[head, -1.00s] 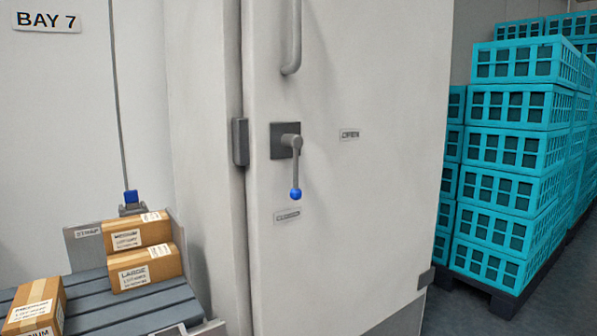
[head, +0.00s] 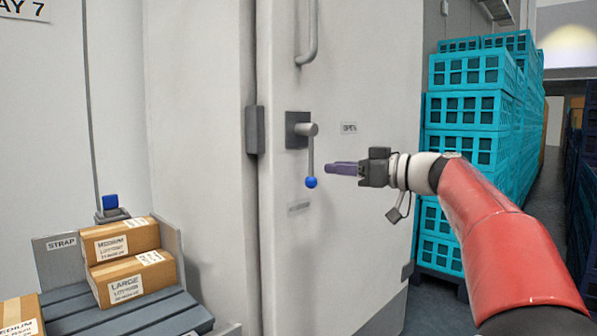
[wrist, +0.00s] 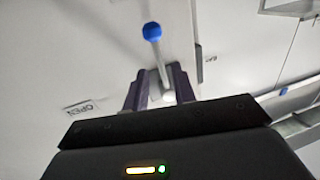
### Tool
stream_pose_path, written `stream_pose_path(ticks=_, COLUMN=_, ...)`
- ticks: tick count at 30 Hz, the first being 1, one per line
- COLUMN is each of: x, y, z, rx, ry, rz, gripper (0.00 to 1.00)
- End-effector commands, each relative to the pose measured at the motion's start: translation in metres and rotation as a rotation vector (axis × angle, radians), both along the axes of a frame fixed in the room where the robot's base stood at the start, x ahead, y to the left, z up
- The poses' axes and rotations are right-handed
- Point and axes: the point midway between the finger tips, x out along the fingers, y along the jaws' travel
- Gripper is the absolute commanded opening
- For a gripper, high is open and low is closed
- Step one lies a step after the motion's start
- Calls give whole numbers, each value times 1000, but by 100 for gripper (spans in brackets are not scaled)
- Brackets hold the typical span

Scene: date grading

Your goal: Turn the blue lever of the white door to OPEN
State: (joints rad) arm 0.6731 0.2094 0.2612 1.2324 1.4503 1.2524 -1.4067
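The white door (head: 370,90) is closed-looking, with a dark square plate (head: 295,130) bearing a grey lever. The lever (head: 311,155) hangs straight down and ends in a blue ball knob (head: 311,182). A label reading OPEN (head: 349,127) is right of the lever; another label (head: 299,208) below is too blurred to read. My gripper (head: 327,168) points left, just right of the knob in the head view. In the wrist view my gripper (wrist: 158,72) has its two purple fingers apart, with the lever lined up between them and the blue knob (wrist: 152,31) beyond the tips. No contact shows.
A vertical door handle (head: 313,35) is above the lever. Stacked turquoise crates (head: 470,107) stand right of the door, behind my arm. Cardboard boxes (head: 130,279) lie on a slatted bench (head: 130,315) at lower left.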

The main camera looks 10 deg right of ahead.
Motion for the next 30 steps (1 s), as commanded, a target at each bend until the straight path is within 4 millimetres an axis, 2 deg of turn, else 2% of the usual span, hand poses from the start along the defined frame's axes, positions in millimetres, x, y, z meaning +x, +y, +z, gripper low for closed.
stream_pose_path(ticks=4, x=8, y=3, z=6, rx=7, ry=-29, rz=7, gripper=26)
stream_pose_path(ticks=16, x=48, y=47, z=6, rx=7, ry=-24, rz=6, gripper=26)
stream_pose_path(ticks=28, x=54, y=54, z=4, rx=5, ry=-25, rz=3, gripper=26)
stream_pose_path(ticks=30, x=54, y=54, z=4, rx=5, ry=-25, rz=3, gripper=17)
